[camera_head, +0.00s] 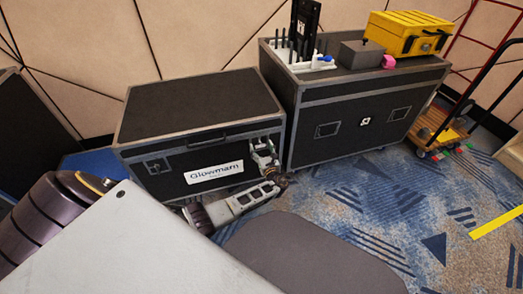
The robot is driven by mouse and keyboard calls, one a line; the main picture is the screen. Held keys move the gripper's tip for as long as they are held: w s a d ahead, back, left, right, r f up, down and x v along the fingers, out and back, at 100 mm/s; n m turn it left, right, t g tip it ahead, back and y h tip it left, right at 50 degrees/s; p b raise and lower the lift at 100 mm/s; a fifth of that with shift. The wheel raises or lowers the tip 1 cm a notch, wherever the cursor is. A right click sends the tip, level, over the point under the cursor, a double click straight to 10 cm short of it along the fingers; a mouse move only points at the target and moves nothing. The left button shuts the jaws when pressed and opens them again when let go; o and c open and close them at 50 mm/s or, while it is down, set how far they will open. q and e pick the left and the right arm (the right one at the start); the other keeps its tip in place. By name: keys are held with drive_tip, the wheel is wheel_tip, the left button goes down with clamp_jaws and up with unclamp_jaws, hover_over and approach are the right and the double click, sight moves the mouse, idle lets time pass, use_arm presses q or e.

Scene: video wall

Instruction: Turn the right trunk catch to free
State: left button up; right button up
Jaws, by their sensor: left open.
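The trunk (198,107) is a black case with grey metal edges, a lid handle (208,140) and a white label (214,172) on its front. Its left catch (156,166) shows as a small metal plate near the front's left end. My left gripper (264,153) is open at the right end of the trunk's front, with its wrist below it. It covers the place of the right catch, so I cannot make out that catch, how it is turned, or whether the fingers touch it. My right gripper is not in view.
A taller black case (355,125) stands close on the right, carrying a yellow toolbox (408,34), a grey box (361,54) and a white rack (300,62). Patterned carpet (400,195) is free in front.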

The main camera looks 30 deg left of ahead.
use_arm(q)
drive_tip(key=shift+r, duration=0.1)
clamp_jaws()
idle(0.5)
drive_tip(key=shift+a, duration=0.1)
